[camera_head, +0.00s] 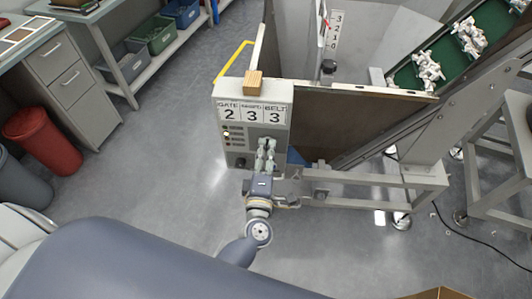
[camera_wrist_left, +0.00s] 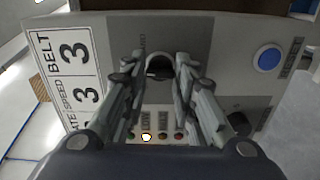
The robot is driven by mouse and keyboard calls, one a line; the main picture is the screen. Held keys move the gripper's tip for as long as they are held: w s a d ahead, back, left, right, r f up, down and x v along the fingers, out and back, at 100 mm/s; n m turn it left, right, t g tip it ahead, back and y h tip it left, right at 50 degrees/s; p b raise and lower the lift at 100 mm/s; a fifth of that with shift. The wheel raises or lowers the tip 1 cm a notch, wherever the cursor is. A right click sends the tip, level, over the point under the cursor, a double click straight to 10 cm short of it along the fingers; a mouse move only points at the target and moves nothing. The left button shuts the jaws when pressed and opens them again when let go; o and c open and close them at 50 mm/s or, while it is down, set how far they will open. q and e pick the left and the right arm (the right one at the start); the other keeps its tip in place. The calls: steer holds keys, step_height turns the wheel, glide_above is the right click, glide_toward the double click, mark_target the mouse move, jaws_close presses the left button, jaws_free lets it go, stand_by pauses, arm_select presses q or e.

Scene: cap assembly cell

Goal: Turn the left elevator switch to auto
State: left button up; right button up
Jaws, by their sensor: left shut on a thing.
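A grey control box (camera_head: 281,97) carries the labels GATE 2, SPEED 3 and BELT 3. My left gripper (camera_head: 266,143) is in front of its panel, shut on a black rotary switch knob (camera_wrist_left: 160,66) that sits between the two fingertips (camera_wrist_left: 160,72) in the left wrist view. The fingers largely hide this knob in the head view, and the setting it points to cannot be read. A second black knob (camera_wrist_left: 238,122) is on the panel's lower left, also visible in the head view (camera_head: 240,162). My right gripper is in neither view.
A blue button (camera_wrist_left: 268,57) and a row of small lamps, one brightly lit (camera_wrist_left: 146,137), are on the same panel. A wooden block (camera_head: 253,82) tops the box. A green conveyor (camera_head: 455,62) with white parts rises at right. Open floor lies left.

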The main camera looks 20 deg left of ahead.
arm_select(q)
steer(key=shift+n, duration=0.4)
steer(key=o, duration=1.1)
steer(key=shift+c, duration=0.2)
steer(key=v, duration=1.2)
steer(key=shift+f, duration=0.1)
